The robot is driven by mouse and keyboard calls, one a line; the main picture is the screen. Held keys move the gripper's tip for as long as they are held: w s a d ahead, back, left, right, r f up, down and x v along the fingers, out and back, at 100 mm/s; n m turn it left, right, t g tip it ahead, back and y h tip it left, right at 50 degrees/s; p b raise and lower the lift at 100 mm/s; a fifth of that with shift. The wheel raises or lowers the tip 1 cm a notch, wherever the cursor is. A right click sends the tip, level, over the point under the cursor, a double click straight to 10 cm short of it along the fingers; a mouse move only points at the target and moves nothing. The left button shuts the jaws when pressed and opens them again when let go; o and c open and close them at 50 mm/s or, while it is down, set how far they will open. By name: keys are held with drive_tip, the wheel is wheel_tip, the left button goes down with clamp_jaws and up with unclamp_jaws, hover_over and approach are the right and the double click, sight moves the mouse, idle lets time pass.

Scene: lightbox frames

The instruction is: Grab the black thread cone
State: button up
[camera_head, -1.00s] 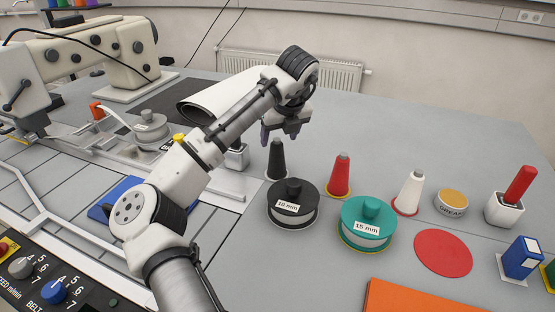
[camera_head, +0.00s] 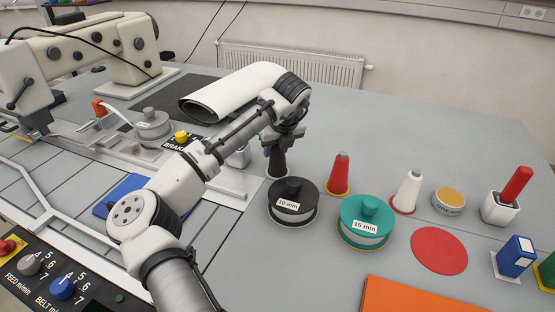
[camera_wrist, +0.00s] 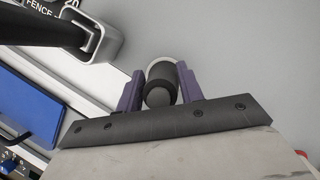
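The black thread cone (camera_head: 277,164) stands upright on the grey table, left of the red cone. My gripper (camera_head: 280,143) is right over it and hides its upper part in the head view. In the wrist view the black cone (camera_wrist: 161,74) sits between the two purple fingers of my gripper (camera_wrist: 160,82), with its grey tip toward the palm. The fingers flank the cone, with a narrow gap visible at the left one. The gripper looks open; contact on the right side is hard to tell.
The black 10 mm reel (camera_head: 291,207) stands close in front of the cone. The red cone (camera_head: 339,176), white cone (camera_head: 407,188) and green 15 mm reel (camera_head: 366,227) stand to the right. A white roll (camera_head: 230,92) lies behind. The back right of the table (camera_head: 440,125) is clear.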

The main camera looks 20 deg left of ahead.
drive_tip(key=c, duration=0.3)
drive_tip(key=shift+c, duration=0.2)
drive_tip(key=shift+r, duration=0.1)
